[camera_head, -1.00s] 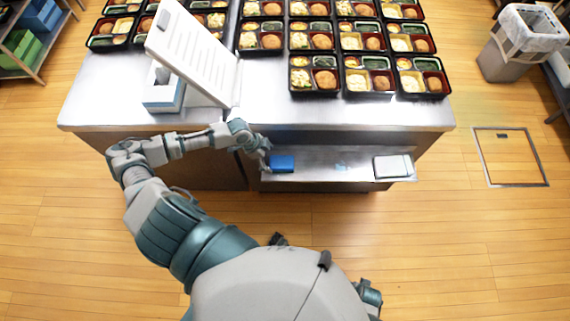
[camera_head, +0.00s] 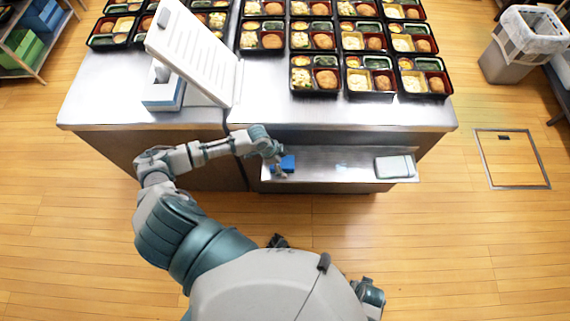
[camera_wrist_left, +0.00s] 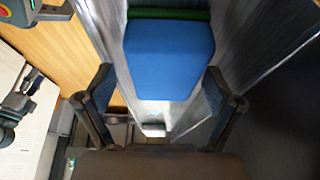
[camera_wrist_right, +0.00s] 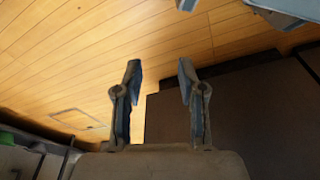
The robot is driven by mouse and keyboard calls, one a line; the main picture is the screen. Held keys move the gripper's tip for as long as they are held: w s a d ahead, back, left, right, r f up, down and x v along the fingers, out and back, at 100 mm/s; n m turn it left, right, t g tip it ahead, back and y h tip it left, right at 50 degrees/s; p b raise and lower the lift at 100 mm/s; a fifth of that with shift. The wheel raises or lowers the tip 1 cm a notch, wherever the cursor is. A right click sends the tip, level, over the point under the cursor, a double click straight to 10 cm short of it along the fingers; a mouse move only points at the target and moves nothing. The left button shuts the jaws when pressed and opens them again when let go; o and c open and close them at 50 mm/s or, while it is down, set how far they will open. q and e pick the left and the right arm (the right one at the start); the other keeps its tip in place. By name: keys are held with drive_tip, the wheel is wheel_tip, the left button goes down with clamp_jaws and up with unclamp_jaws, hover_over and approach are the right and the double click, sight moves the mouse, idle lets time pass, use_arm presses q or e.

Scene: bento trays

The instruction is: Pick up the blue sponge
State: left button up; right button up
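The blue sponge (camera_head: 288,163) lies at the left end of the low metal shelf on the front of the counter. In the left wrist view the sponge (camera_wrist_left: 170,55) is large, blue with a dark green layer at its far edge. My left gripper (camera_head: 279,166) is at the sponge's left side in the head view, partly covering it. In the left wrist view my left gripper (camera_wrist_left: 163,90) has its fingers spread, one on each side of the sponge's near end; contact cannot be told. My right gripper (camera_wrist_right: 158,75) is open and empty above the floor.
A folded whitish cloth or box (camera_head: 395,166) lies at the right end of the metal shelf (camera_head: 335,172). The counter (camera_head: 340,112) above holds several bento trays (camera_head: 315,79) and a white panel (camera_head: 190,55). A grey bin (camera_head: 515,55) stands on the floor at right.

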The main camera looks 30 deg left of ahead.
sight(286, 163)
use_arm(q)
drive_tip(key=shift+a+f, duration=0.2)
drive_tip(key=shift+a, duration=0.5)
drive_tip(key=c, duration=0.8)
drive_tip(key=shift+a+f, duration=0.15)
drive_tip(key=shift+a, duration=0.15)
drive_tip(key=shift+s+d+r, duration=0.1)
drive_tip(key=shift+d+r, duration=0.15)
drive_tip(key=shift+d, duration=0.3)
drive_tip(key=shift+d+r, duration=0.1)
drive_tip(key=shift+r, duration=0.2)
drive_tip(key=r+p, duration=0.1)
drive_tip(key=r, duration=0.2)
drive_tip(key=shift+d, duration=0.2)
drive_tip(key=s+d, duration=0.2)
drive_tip(key=d, duration=0.5)
drive_tip(key=s+d+r+p, duration=0.1)
drive_tip(key=s+d, duration=0.1)
drive_tip(key=d, duration=0.5)
drive_tip(key=shift+s+d+r, duration=0.15)
drive_tip(key=shift+s+d, duration=0.1)
drive_tip(key=shift+s, duration=0.1)
use_arm(e)
drive_tip(key=s+f, duration=0.1)
drive_tip(key=f, duration=0.2)
drive_tip(key=s+f, duration=0.1)
drive_tip(key=f, duration=0.1)
drive_tip(key=shift+s+a, duration=0.2)
drive_tip(key=shift+s, duration=0.15)
